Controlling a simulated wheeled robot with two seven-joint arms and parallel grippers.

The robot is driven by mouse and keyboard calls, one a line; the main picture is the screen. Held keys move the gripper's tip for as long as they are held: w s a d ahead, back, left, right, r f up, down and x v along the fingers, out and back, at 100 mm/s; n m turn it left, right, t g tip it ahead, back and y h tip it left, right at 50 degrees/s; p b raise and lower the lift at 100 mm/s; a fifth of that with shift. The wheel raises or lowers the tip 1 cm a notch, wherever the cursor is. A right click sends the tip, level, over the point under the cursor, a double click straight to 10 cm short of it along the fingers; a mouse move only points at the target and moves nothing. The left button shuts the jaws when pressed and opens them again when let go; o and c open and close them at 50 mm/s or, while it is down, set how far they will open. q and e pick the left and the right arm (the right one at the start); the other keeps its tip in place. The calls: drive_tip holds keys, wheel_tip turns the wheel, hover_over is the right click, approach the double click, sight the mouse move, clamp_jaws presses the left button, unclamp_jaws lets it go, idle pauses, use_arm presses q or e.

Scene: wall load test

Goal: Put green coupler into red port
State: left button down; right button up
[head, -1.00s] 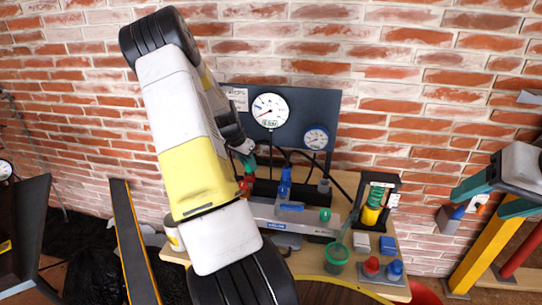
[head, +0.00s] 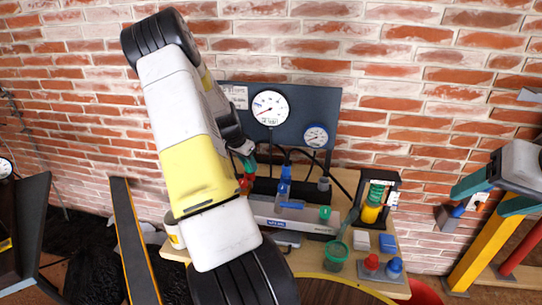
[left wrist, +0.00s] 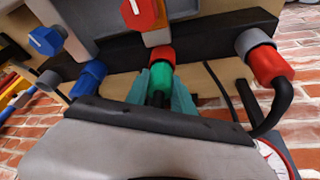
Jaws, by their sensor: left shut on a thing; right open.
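My left gripper (left wrist: 160,98) is shut on the green coupler (left wrist: 161,76), with teal fingers on both sides of it. A dark hose runs from the coupler between the fingers. The red port (left wrist: 162,54) is directly at the coupler's front end, in line with it; they look to meet, but I cannot tell how deep the coupler sits. In the head view my left gripper (head: 248,160) is at the manifold's left part, largely hidden by my arm. My right gripper (head: 485,199) is open and empty at the far right, away from the bench.
In the left wrist view a red coupler (left wrist: 268,63) sits at a grey port (left wrist: 255,39) on the right. A blue port (left wrist: 88,76) is left. Red (left wrist: 143,13) and blue (left wrist: 46,39) handles are above. Gauges (head: 270,108) stand behind; a green cup (head: 335,257) is in front.

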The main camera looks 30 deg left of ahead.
use_arm(q)
drive_tip(key=shift+f, duration=0.2)
drive_tip(key=c, duration=1)
unclamp_jaws()
drive_tip(key=o, duration=0.5)
drive_tip(key=shift+r, duration=0.1)
drive_tip(key=shift+r, duration=4)
